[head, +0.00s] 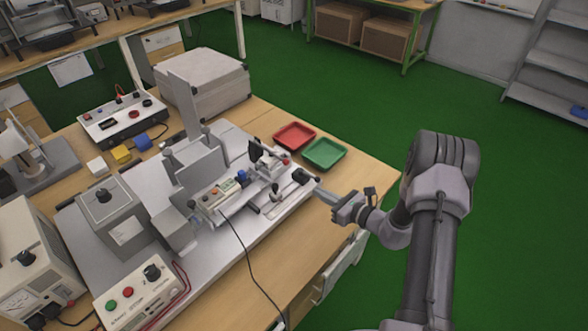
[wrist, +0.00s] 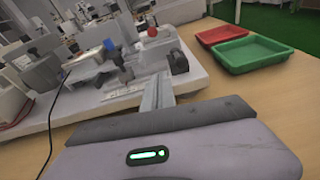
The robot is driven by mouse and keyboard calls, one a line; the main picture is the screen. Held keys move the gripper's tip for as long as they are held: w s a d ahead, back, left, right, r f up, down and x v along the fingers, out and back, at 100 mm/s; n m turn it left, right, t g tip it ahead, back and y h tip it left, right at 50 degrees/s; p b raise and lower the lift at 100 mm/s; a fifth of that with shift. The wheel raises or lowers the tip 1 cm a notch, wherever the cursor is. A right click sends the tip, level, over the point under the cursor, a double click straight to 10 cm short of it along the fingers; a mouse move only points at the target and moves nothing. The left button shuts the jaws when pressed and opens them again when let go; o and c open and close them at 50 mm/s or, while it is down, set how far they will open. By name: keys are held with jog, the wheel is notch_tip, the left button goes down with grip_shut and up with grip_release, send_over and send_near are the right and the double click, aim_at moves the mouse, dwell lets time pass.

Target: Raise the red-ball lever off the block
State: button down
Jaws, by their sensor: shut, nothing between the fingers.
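The red ball (head: 286,162) of the lever is small in the head view, at the right end of the grey test fixture (head: 196,163). In the wrist view the red ball (wrist: 152,32) shows above and beyond my fingers. The lever's arm and the block under it are too small to tell apart. My gripper (head: 320,193) is at the right edge of the fixture's base plate, on the near right side of the ball and apart from it. In the wrist view my gripper's fingers (wrist: 157,93) are together, empty, and point at the fixture.
A black knob (wrist: 178,62) stands just beyond my fingertips. A blue knob (head: 242,175) is on the fixture. A red tray (head: 281,139) and a green tray (head: 324,153) lie behind. A black cable (head: 246,255) crosses the table front. The table's right corner is bare.

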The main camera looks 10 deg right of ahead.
aim_at(299, 189)
jog(key=shift+a, duration=0.1)
jog(key=b+x, duration=0.1)
jog(key=x, duration=0.3)
jog(key=b+x, duration=0.2)
jog(key=x, duration=0.3)
jog(key=shift+a+f, duration=0.1)
jog(key=shift+f, duration=0.15)
jog(key=w+r, duration=0.1)
jog(key=w+a+r, duration=0.1)
jog(key=r, duration=0.1)
jog(key=shift+b, duration=0.3)
jog(key=shift+w+a+r, duration=0.1)
jog(key=shift+w+r, duration=0.05)
jog(key=shift+r, duration=0.25)
